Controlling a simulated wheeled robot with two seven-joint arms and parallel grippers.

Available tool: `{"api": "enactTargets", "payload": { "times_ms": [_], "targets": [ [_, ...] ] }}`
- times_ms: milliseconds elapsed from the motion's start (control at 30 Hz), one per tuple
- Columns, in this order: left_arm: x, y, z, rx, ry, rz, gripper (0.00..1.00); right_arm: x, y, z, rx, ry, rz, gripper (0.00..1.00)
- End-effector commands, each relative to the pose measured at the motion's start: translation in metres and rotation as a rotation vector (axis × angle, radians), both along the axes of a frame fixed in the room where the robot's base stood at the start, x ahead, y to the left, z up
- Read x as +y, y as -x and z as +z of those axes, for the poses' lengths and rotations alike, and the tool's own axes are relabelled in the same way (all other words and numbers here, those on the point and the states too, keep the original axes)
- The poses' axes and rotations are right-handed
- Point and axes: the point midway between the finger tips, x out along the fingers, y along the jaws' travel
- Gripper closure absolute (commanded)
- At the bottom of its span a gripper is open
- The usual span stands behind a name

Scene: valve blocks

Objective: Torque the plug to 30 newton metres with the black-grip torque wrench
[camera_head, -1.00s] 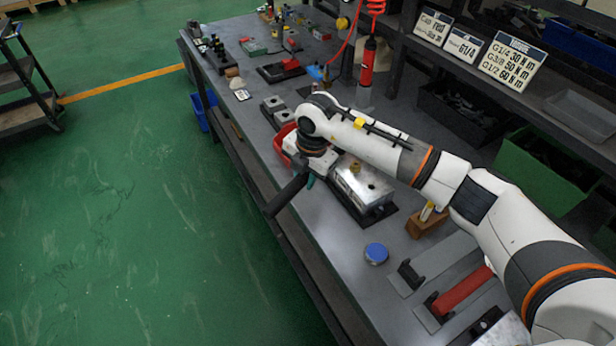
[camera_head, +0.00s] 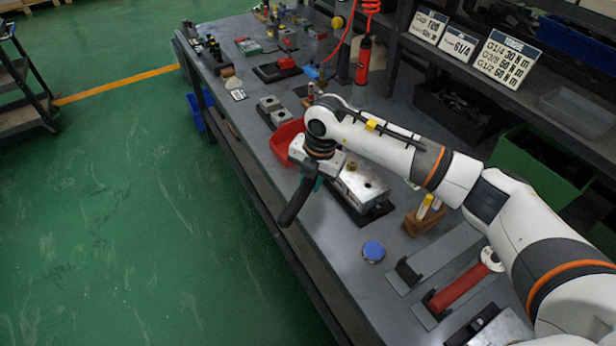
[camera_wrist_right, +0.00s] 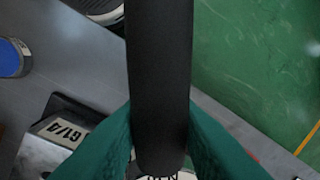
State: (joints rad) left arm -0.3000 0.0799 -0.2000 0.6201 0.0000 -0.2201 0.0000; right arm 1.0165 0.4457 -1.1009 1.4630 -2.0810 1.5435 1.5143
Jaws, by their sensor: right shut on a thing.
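My right gripper (camera_head: 317,182) has teal fingers and is shut on the black-grip torque wrench (camera_head: 297,202). The wrench's grip slants down to the left past the bench's front edge, over the floor. In the right wrist view the black grip (camera_wrist_right: 160,85) runs down the middle between the fingers. The metal valve block (camera_head: 362,183) stands on a dark base just right of the gripper, with a brass-coloured round fitting on top. Its label reads G1/4 in the right wrist view (camera_wrist_right: 62,130). The wrench's head is hidden in the head view. My left gripper is out of view.
A red bin (camera_head: 284,143) stands left of the gripper. A red-handled tool (camera_head: 459,288) lies in a holder at the front right. A blue-topped round tin (camera_head: 373,251) and a wooden rack (camera_head: 424,218) are nearby. A sign (camera_head: 507,60) reads G1/4 30 N m.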

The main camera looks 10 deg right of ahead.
Motion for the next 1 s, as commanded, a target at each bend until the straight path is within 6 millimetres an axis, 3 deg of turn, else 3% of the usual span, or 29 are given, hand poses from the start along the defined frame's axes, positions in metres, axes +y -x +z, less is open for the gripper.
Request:
{"api": "enactTargets", "payload": {
  "times_ms": [800,1000],
  "targets": [
    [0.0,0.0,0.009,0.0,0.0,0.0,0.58,0.001,-0.001,0.015,-0.003,-0.002,0.001,1.0],
    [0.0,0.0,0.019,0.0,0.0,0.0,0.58,0.001,-0.001,0.031,-0.003,-0.002,0.002,1.0]
  ]
}}
